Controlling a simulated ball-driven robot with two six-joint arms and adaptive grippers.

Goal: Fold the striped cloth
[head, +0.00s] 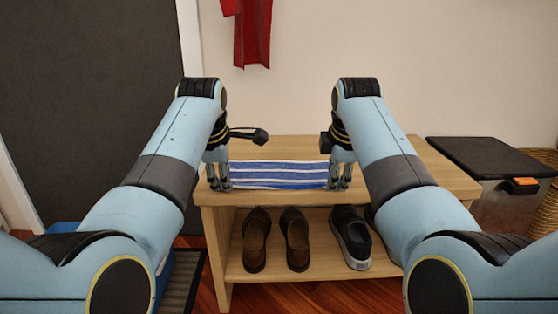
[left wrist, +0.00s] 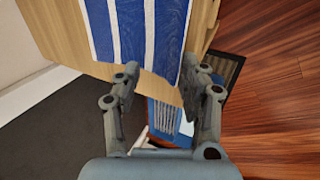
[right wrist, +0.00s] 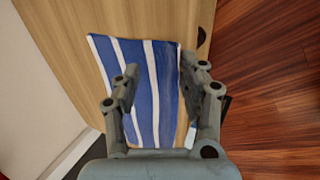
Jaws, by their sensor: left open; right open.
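The blue and white striped cloth (head: 280,175) lies flat on top of the wooden shoe bench (head: 290,148), in the middle of the head view. My left gripper (head: 219,186) is open at the cloth's left end. In the left wrist view the cloth (left wrist: 135,35) reaches to the open fingertips (left wrist: 160,72). My right gripper (head: 341,186) is open at the cloth's right end. In the right wrist view the cloth (right wrist: 150,70) extends between the open fingers (right wrist: 160,75). Whether the fingers touch the cloth, I cannot tell.
Brown shoes (head: 297,240) and a dark sneaker (head: 351,238) stand on the bench's lower shelf. A lidded bin (head: 490,180) stands to the right. A red garment (head: 252,32) hangs on the wall. The bench top behind the cloth is clear.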

